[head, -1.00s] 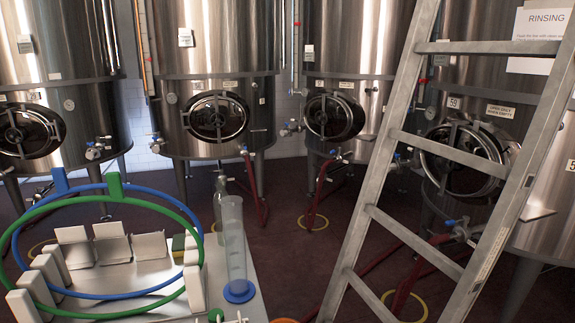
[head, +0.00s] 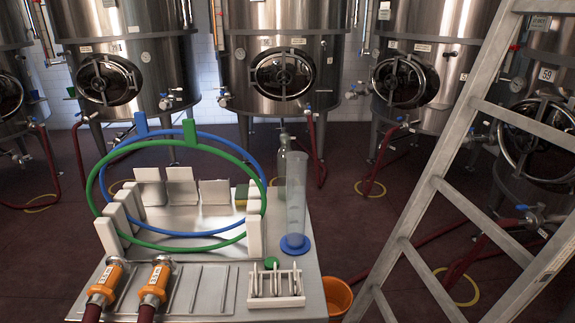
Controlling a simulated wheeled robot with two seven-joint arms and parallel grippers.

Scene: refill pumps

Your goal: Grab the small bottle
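A clear bottle with a narrow neck (head: 283,158) stands upright toward the back of the metal table, partly behind a tall clear measuring cylinder (head: 296,190) with a blue base. A small round green top (head: 271,263) shows just behind a white rack (head: 277,288) near the front; I cannot tell whether it belongs to a bottle. Neither of my grippers shows in the view.
The metal table (head: 205,250) also carries green (head: 183,145) and blue (head: 140,122) hoops among white blocks, and two orange-handled hose ends (head: 107,280). An orange bucket (head: 338,296) stands to its right, near a metal ladder (head: 432,180). Steel tanks (head: 285,75) line the back.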

